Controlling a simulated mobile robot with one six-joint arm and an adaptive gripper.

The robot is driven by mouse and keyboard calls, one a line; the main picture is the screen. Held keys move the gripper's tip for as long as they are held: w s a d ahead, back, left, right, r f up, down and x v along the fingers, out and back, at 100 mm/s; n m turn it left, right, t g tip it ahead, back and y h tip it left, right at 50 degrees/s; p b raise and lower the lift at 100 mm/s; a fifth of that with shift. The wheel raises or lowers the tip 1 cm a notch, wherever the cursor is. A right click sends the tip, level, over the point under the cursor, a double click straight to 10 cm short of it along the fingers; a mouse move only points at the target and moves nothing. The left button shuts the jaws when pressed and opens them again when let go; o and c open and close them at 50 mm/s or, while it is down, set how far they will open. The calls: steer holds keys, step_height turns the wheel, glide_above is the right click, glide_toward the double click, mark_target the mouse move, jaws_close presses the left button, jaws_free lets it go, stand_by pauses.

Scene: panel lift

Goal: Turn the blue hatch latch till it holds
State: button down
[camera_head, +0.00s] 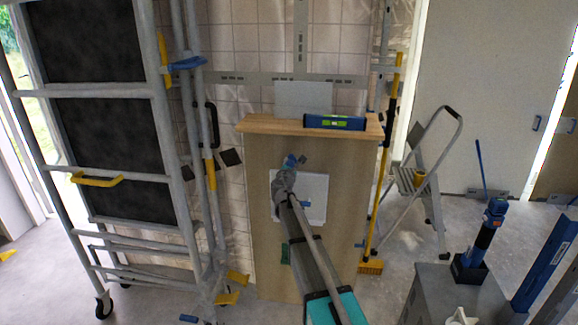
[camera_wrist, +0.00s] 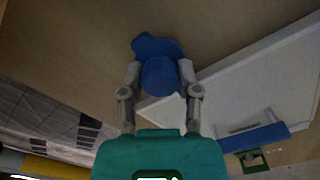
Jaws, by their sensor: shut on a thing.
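The blue hatch latch (camera_wrist: 158,77) is on the wooden panel in the wrist view, with a round knob and a flat blue part behind it. It also shows small in the head view (camera_head: 292,161), above the white hatch (camera_head: 314,196). My gripper (camera_wrist: 160,80) has one finger on each side of the latch knob and is shut on it; it also shows in the head view (camera_head: 287,172). The white hatch also shows in the wrist view (camera_wrist: 250,80), with a corner close to the right finger. My fingers and the knob hide part of the latch.
A wooden shelf (camera_head: 255,124) with a blue level (camera_head: 334,122) juts out above the hatch. A scaffold (camera_head: 168,150) stands at the left, a step ladder (camera_head: 432,180) at the right. A grey cabinet (camera_head: 440,295) stands at the front right.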

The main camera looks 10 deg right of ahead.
steer(key=shift+c, duration=1.5)
jaws_free()
steer(key=v, duration=1.2)
